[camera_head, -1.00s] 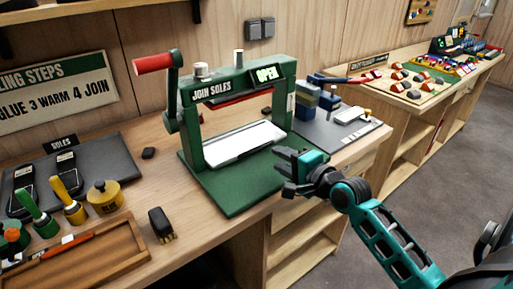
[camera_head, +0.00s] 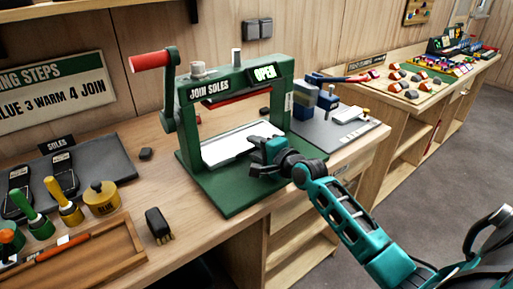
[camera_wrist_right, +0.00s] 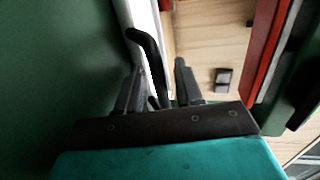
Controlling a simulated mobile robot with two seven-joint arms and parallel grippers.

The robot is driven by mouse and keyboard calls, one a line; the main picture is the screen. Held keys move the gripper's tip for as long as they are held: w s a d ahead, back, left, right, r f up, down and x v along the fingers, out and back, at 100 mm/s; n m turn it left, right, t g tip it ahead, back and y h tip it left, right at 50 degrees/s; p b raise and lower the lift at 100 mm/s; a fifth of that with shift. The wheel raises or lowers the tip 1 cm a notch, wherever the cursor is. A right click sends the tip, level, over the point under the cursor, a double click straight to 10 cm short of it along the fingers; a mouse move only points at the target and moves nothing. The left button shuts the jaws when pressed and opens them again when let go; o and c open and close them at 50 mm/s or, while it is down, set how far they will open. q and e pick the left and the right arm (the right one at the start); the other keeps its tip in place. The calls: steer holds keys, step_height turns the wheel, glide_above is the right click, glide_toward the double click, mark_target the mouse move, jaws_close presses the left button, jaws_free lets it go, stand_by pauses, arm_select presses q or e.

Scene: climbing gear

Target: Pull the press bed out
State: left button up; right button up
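The green press (camera_head: 238,95) stands on the bench with a lit "OPEN" sign and its red-gripped lever (camera_head: 152,60) at the upper left. Its white press bed (camera_head: 226,146) lies flat in the frame opening above the green base; the bed's edge also shows in the right wrist view (camera_wrist_right: 150,32). My right gripper (camera_head: 256,146) is at the bed's front right edge. In the right wrist view its fingers (camera_wrist_right: 157,88) are apart, with a dark curved handle (camera_wrist_right: 145,48) between them. Whether they touch it cannot be told. My left gripper is not in view.
A glue pot (camera_head: 101,197), a dark brush (camera_head: 159,225) and a wooden tray (camera_head: 85,265) are on the bench at the left. Open floor shows at the right.

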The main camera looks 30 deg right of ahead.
jaws_close()
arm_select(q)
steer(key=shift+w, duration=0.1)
arm_select(e)
steer(key=shift+d+f, duration=0.1)
stand_by(0.3)
